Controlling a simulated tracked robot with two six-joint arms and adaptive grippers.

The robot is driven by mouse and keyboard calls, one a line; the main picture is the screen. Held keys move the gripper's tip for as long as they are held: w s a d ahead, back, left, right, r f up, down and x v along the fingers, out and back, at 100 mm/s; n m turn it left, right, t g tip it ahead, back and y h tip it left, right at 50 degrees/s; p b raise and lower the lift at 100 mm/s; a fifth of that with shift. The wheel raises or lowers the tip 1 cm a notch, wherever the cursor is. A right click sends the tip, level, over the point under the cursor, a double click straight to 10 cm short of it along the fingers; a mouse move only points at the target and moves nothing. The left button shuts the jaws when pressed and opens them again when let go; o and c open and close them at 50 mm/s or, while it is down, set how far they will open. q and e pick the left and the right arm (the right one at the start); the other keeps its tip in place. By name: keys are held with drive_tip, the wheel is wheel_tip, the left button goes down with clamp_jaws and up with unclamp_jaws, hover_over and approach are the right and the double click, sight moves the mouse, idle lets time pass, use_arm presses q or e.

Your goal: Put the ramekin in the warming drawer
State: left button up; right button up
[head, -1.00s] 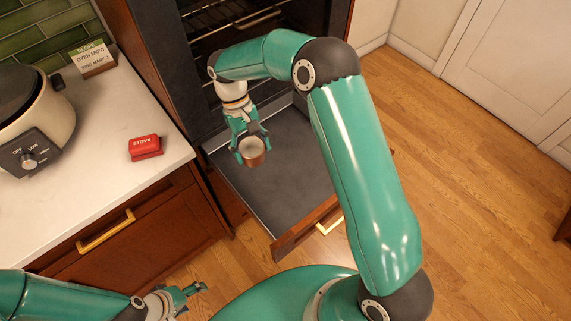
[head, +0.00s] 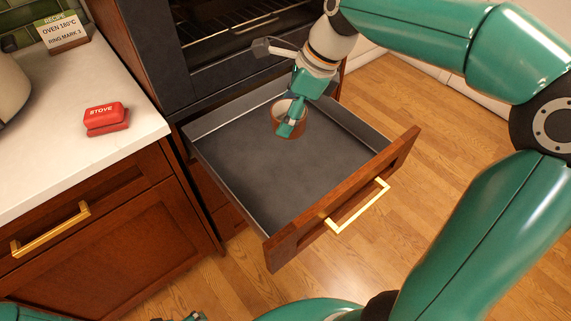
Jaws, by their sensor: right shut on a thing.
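The ramekin (head: 301,121) is a small round brown dish with a pale inside. It is over the back right part of the warming drawer (head: 235,165), which is pulled out below the oven. My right gripper (head: 289,118) is shut on the ramekin, with one finger across its near side, covering part of it. The ramekin looks about upright and within the drawer's outline; I cannot tell whether it touches the drawer floor. My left gripper (head: 184,318) is barely in view at the bottom edge, away from the drawer, and its jaws cannot be made out.
The drawer's wooden front with a gold handle (head: 358,207) stands out over the wood floor. Left of it is a white counter (head: 60,150) with a red block marked STOVE (head: 105,117) and a recipe card (head: 62,33). The drawer's left and front floor is bare.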

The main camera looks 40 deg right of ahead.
wheel_tip(320, 180, down, 20)
drive_tip(key=b, duration=0.4)
drive_tip(key=shift+r, duration=0.1)
drive_tip(key=o, duration=1.3)
drive_tip(key=shift+c, duration=0.2)
drive_tip(key=p+v, duration=0.2)
drive_tip(key=v, duration=1)
drive_tip(key=shift+s+r, duration=0.1)
